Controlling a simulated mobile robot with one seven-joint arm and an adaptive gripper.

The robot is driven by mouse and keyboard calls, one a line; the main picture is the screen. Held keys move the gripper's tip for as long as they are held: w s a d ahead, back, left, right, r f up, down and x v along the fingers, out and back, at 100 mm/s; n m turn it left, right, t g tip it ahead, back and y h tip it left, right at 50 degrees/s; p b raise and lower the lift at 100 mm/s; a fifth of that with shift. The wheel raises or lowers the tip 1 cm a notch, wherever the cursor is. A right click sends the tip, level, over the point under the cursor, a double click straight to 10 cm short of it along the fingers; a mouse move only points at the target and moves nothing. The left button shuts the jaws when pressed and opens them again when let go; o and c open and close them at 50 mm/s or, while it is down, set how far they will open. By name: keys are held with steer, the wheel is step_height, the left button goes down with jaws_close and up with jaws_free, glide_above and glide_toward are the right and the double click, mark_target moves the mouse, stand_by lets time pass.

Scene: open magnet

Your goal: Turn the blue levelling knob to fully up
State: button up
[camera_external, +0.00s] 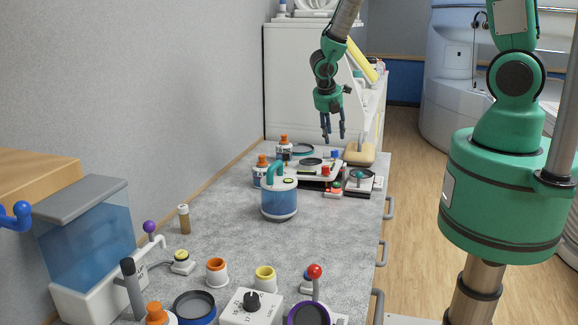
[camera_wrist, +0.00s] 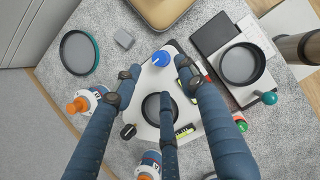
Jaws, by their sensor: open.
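The blue levelling knob (camera_wrist: 162,58) shows in the wrist view as a round blue cap with a pale pointer mark, on the far part of a white plate (camera_wrist: 146,84). In the external view it appears as a small blue spot (camera_external: 335,154) at the far end of the bench. My gripper (camera_external: 333,138) hangs fingers down above that equipment. In the wrist view my gripper (camera_wrist: 160,78) has its fingers spread and empty, with the knob just beyond the fingertips. Height above the knob is hard to tell.
On the plate are a dark round dish (camera_wrist: 152,108), a black knob (camera_wrist: 128,131) and a level vial (camera_wrist: 184,131). Orange-capped bottles (camera_wrist: 78,104) stand left. A dark pan device with a teal knob (camera_wrist: 240,64) is right. A beige block (camera_wrist: 160,8) lies beyond.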

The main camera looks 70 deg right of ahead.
mark_target(342, 149)
steer(key=x, duration=0.8)
steer(key=shift+f, duration=0.2)
